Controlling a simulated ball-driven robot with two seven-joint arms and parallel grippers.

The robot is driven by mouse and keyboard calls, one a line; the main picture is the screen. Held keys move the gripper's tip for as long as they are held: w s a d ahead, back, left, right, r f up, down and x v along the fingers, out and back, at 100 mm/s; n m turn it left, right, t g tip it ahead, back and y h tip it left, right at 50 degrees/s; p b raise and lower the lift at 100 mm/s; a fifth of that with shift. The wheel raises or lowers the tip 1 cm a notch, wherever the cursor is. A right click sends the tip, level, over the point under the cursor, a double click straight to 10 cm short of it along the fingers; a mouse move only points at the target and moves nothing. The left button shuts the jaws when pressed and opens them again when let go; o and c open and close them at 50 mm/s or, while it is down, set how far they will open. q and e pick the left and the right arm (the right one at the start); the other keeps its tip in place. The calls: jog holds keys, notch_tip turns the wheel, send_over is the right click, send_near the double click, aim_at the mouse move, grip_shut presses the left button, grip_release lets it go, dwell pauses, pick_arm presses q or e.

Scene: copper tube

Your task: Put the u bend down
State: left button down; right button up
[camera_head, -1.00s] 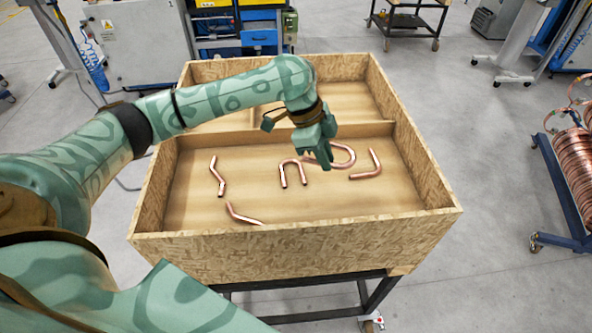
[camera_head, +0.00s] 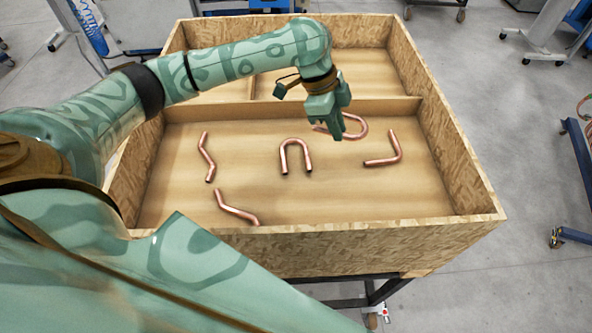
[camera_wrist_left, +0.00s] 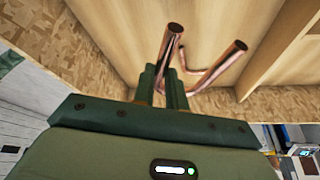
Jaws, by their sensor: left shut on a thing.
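My left gripper (camera_head: 330,128) is shut on a copper u bend (camera_head: 363,126) by one of its legs. The held u bend is in the back part of the crate's front compartment, close to the divider, with its curve to the right. I cannot tell whether it touches the floor. In the left wrist view, a tube (camera_wrist_left: 172,38) runs between the fingers (camera_wrist_left: 158,88). Another copper tube (camera_wrist_left: 225,62) shows beside it; I cannot tell which piece it is. A second u bend (camera_head: 284,157) lies on the crate floor, left of the gripper. My right gripper is not in view.
The chipboard crate (camera_head: 330,246) has a divider (camera_head: 390,108) behind the gripper. A right-angle tube (camera_head: 382,162) lies to the right. Two doubly bent tubes (camera_head: 206,155) (camera_head: 238,212) lie to the left and front. Bare floor lies between the pieces and at front right.

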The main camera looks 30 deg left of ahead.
pick_arm(q)
jog(key=shift+w+f+b, duration=0.1)
jog(key=shift+f+b, duration=0.2)
jog(key=shift+f, duration=0.4)
jog(key=shift+s+d, duration=0.15)
jog(key=shift+s, duration=0.05)
jog(key=s+d+f+p, duration=0.2)
jog(key=s+d+f, duration=0.2)
jog(key=s+d, duration=0.25)
send_over(345, 221)
jog(key=f, duration=0.2)
jog(key=a+f, duration=0.1)
jog(key=f, duration=0.1)
jog(key=shift+w, duration=0.35)
jog(key=shift+s+d+f, duration=0.25)
jog(key=shift+d+f, duration=0.05)
jog(key=shift+f, duration=0.25)
jog(key=f, duration=0.3)
jog(key=shift+s+d+f+b, duration=0.2)
jog(key=shift+f+b, duration=0.1)
jog(key=shift+f, duration=0.1)
